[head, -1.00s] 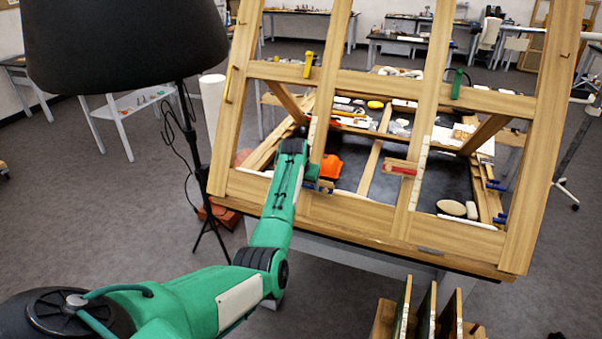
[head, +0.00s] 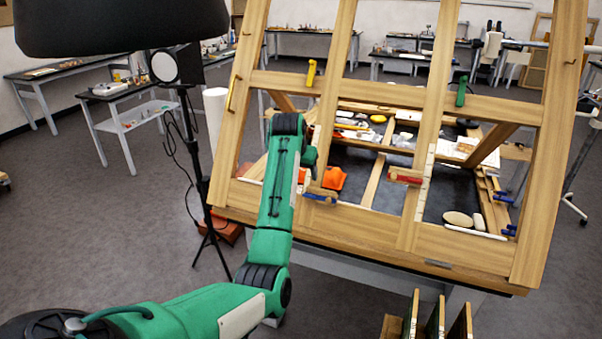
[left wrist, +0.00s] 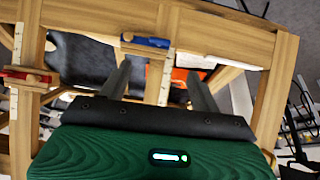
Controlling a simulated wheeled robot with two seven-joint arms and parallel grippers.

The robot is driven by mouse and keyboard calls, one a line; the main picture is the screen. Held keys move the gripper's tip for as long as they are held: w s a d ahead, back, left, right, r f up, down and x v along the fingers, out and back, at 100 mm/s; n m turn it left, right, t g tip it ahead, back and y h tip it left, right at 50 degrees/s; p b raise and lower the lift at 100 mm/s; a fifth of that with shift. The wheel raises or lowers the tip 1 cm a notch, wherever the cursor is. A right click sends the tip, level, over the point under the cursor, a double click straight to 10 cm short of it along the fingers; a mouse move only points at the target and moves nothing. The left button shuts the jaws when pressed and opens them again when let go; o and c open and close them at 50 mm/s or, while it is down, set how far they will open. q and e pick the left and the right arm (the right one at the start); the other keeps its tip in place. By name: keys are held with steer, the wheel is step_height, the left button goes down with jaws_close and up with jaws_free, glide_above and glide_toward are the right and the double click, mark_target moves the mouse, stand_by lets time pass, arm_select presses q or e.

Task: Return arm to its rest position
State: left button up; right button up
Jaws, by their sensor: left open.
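My left arm, green with black joints, comes in from the lower left in the head view and rises in front of the wooden frame. My left gripper (left wrist: 160,76) is open in the left wrist view, its two dark fingers wide apart with nothing held between them. Beyond the fingers are the wooden frame (left wrist: 225,38), a blue clamp (left wrist: 146,42) and an orange thing (left wrist: 186,76). In the head view the fingers are mostly hidden behind my wrist. My right gripper does not show in either view.
The tilted wooden frame (head: 380,225) on its table carries a yellow clamp (head: 311,73), a green clamp (head: 461,91) and a red clamp (head: 405,177). A black lamp (head: 120,22) on a stand is at the left. Upright panels (head: 436,318) stand at the lower right. Open floor (head: 120,220) lies left.

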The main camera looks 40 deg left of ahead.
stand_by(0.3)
arm_select(q)
steer(key=s+d+f+m+g+b, duration=0.1)
steer(key=s+d+f, duration=0.2)
steer(key=f, duration=1.1)
steer(key=s+d+f+m, duration=0.1)
steer(key=s+d+f, duration=0.15)
steer(key=f, duration=1.15)
steer(key=s+d+f+g+b, duration=0.15)
steer(key=s+f, duration=0.25)
steer(key=f, duration=1)
steer(key=s+d+f+m, duration=0.1)
steer(key=s+d+f, duration=0.2)
steer(key=s+f, duration=0.6)
steer(key=s+d+f+m, duration=0.1)
steer(key=s+d+f, duration=0.2)
steer(key=s+f, duration=0.55)
steer(key=s+d+f, duration=0.2)
steer(key=s+f, duration=0.4)
steer(key=s, duration=0.6)
steer(key=s+d+f+g+b, duration=0.1)
steer(key=s+d+f, duration=0.2)
steer(key=s, duration=1)
steer(key=s+d+f+m+h+b, duration=0.1)
steer(key=s+d+f, duration=0.2)
steer(key=s+f, duration=0.5)
steer(key=s, duration=0.5)
steer(key=shift+d+f, duration=0.15)
steer(key=shift+f, duration=0.25)
